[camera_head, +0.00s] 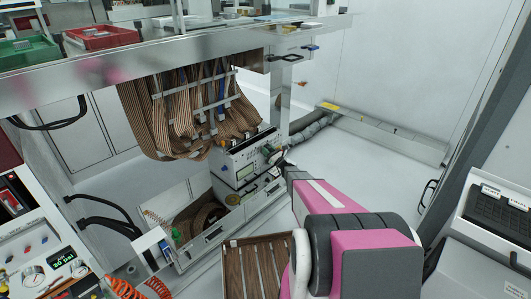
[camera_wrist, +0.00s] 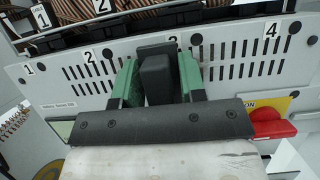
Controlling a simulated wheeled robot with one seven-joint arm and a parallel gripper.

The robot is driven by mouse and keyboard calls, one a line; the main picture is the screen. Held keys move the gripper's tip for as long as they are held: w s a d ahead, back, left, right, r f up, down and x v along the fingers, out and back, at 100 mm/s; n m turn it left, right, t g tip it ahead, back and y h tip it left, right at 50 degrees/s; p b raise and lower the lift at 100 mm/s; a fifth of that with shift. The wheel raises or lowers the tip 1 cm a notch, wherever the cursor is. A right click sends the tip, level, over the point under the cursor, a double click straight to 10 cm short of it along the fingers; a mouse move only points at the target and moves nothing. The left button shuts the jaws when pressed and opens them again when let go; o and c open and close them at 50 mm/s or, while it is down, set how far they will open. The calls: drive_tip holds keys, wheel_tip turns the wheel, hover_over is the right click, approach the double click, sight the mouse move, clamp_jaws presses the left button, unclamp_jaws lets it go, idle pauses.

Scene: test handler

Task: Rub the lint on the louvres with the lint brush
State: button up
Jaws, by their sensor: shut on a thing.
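My gripper (camera_wrist: 158,82) has green fingers shut on a dark block-shaped thing, which I take to be the lint brush (camera_wrist: 157,72). The brush is in front of a light grey panel with rows of slotted louvres (camera_wrist: 85,74), and its far end overlaps the panel in the wrist view. I cannot tell whether it touches. More louvres show to the right (camera_wrist: 240,70). No lint can be made out; the brush and fingers hide the panel's middle. In the head view my gripper (camera_head: 272,154) is at the right of the grey louvred unit (camera_head: 243,162), small and unclear.
A red switch (camera_wrist: 272,124) on a yellow plate marked ON is close right of my gripper. Brown ribbon cables (camera_head: 190,115) hang above and left of the unit. Floor to the right (camera_head: 375,170) is clear.

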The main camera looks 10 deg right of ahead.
sight(254, 150)
drive_tip(key=shift+w+d, duration=0.85)
drive_tip(key=shift+d, duration=0.25)
drive_tip(key=shift+w+d, duration=0.8)
drive_tip(key=shift+d, duration=0.3)
drive_tip(key=shift+w+d, duration=0.85)
drive_tip(key=shift+d, duration=0.25)
drive_tip(key=shift+s+a, duration=0.1)
drive_tip(key=shift+s+a, duration=1.25)
drive_tip(key=shift+a, duration=0.15)
drive_tip(key=shift+s+a, duration=0.5)
drive_tip(key=shift+a, duration=0.35)
drive_tip(key=shift+s+a, duration=0.5)
drive_tip(key=shift+a, duration=0.35)
drive_tip(key=shift+s+a, duration=1.2)
drive_tip(key=shift+a, duration=0.25)
drive_tip(key=shift+s+a, duration=0.5)
drive_tip(key=shift+a, duration=0.3)
drive_tip(key=shift+s+a, duration=0.45)
drive_tip(key=shift+a, duration=0.35)
